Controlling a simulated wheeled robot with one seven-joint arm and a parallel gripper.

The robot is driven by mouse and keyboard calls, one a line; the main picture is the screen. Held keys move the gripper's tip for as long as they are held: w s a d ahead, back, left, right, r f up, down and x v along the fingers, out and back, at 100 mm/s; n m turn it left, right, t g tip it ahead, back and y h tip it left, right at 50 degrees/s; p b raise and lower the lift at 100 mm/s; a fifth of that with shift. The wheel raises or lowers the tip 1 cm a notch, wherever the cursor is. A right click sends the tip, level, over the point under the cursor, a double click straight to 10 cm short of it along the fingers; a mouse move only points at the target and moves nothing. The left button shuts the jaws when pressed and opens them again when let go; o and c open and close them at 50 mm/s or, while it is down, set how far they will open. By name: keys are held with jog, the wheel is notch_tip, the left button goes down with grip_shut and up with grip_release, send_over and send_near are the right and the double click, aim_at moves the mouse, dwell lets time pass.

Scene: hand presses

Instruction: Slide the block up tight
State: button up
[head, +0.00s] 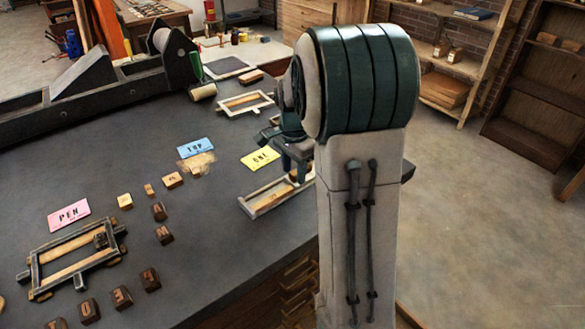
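My gripper (297,163) is low over the right end of a small metal frame (254,210), partly hidden behind my own arm. The frame holds a pale wooden strip (273,198), and its right end is hidden by my arm. A small wooden piece shows just under the gripper, but I cannot tell whether the fingers touch it. Another metal frame with wooden bars (76,251) and a small dark block (101,241) lies at lower left. I cannot tell which block the task means. The fingers' opening is hidden.
A pink card (69,214), a blue card (195,147) and a yellow card (260,158) lie on the dark table (215,230). Several letter blocks (163,235) are scattered at left. A third frame (245,103) lies farther back. A long dark press (85,90) stands behind.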

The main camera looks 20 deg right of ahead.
aim_at(293, 173)
jog(key=shift+a+r, duration=0.1)
notch_tip(293, 173, up, 14)
dwell(0.5)
jog(key=shift+f, duration=0.2)
